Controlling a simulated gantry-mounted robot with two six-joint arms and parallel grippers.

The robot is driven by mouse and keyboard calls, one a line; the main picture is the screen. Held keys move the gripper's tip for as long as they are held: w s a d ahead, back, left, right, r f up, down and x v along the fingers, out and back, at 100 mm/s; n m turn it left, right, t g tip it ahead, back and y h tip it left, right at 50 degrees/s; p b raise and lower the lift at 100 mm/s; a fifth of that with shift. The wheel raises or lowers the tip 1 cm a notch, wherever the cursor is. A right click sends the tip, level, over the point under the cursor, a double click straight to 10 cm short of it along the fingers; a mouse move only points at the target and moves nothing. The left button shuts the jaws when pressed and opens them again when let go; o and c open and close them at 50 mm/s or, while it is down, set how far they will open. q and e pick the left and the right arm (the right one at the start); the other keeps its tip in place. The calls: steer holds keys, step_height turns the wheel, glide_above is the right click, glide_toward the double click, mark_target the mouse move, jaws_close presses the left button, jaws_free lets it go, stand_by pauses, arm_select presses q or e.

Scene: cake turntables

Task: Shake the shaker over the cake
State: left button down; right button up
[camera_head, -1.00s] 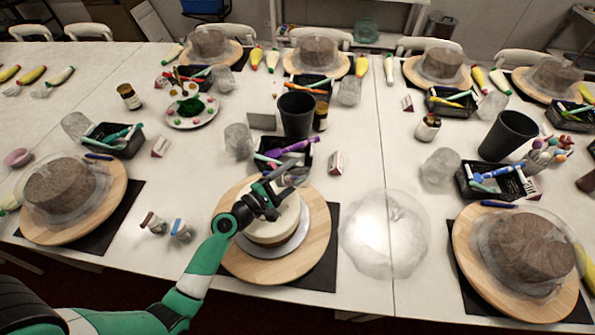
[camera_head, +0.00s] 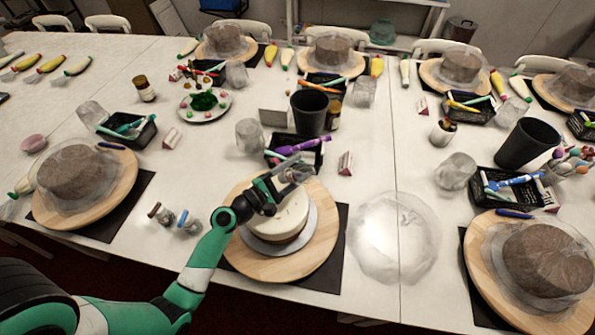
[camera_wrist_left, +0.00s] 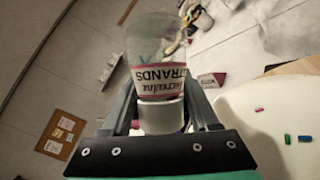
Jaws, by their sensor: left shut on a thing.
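The cake (camera_head: 288,219) is round and cream-white with a brown lower band. It stands on a silver disc on a round wooden turntable (camera_head: 318,252). My left gripper (camera_head: 276,187) is above the cake's far-left side, shut on the shaker. The clear shaker (camera_wrist_left: 158,72) has a red and white label reading "STRANDS", upside down in the left wrist view. In the head view it is small, partly hidden by the fingers and tilted. Several coloured strands show on the white cake top (camera_wrist_left: 285,110) in the left wrist view. My right gripper is not in view.
Two small shakers (camera_head: 188,220) stand left of the turntable. A black tray of purple tools (camera_head: 310,160) and a dark cup (camera_head: 309,112) stand behind it. Covered cakes on other boards fill the table.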

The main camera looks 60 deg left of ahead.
arm_select(q)
steer(key=shift+w+d+r+p, duration=0.15)
steer(key=shift+d+r+p, duration=0.05)
steer(key=shift+r+p, duration=0.25)
steer(key=shift+d+f, duration=0.1)
steer(key=shift+a+f+b, duration=0.3)
steer(key=shift+f+b, duration=0.2)
steer(key=shift+b, duration=0.05)
steer(key=shift+r, duration=0.2)
steer(key=shift+s+a+r+n+b, duration=0.1)
steer(key=shift+s+r+n+b, duration=0.1)
steer(key=shift+n+b, duration=0.25)
